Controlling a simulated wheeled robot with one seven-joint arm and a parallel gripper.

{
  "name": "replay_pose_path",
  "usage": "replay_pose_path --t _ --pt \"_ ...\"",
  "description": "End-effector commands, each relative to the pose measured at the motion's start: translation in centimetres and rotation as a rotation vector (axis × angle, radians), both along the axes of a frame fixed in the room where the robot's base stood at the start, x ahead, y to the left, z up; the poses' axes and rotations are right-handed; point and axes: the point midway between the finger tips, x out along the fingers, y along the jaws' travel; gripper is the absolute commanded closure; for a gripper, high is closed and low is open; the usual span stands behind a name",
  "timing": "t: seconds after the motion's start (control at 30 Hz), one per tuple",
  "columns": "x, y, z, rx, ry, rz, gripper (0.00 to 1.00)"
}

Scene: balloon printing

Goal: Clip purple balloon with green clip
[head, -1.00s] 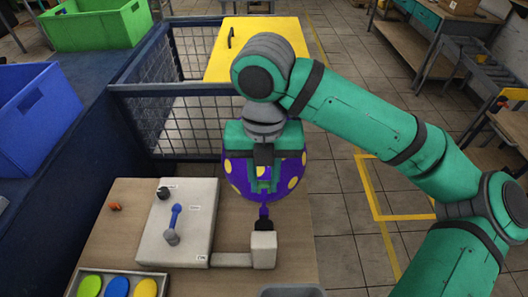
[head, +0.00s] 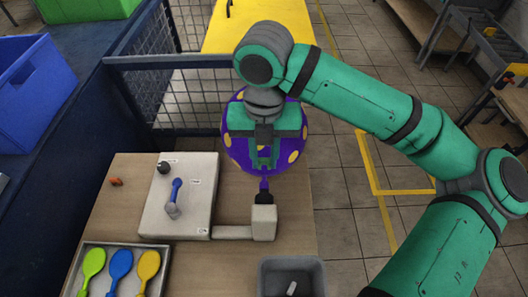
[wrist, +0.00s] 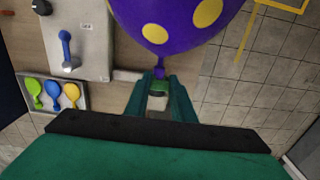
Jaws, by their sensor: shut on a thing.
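The purple balloon (head: 238,146) with yellow dots is inflated and sits with its neck down at the nozzle of the white inflating machine (head: 264,222). It also fills the top of the wrist view (wrist: 185,27). My gripper (head: 264,160) is in front of the balloon in the head view, its fingers pointing toward the neck. In the wrist view, my gripper (wrist: 158,90) is shut on a small green clip (wrist: 158,94), mostly hidden between the fingers. The balloon's neck (wrist: 159,72) is just beyond the fingertips; I cannot tell whether the clip touches it.
The machine's panel (head: 195,215) has a blue lever (head: 176,190) and a dark knob (head: 164,167). A tray (head: 112,246) holds green, blue and yellow flat balloons. A grey bin (head: 262,268) stands at the table's front. A mesh fence (head: 190,105) stands behind the table.

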Motion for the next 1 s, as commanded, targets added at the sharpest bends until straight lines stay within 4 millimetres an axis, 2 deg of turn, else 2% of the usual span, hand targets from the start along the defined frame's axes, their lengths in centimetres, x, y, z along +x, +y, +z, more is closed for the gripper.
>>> replay_pose_path --t 1.0 --pt "0.6 0.0 -5.1 -0.001 0.001 0.001 0.92"
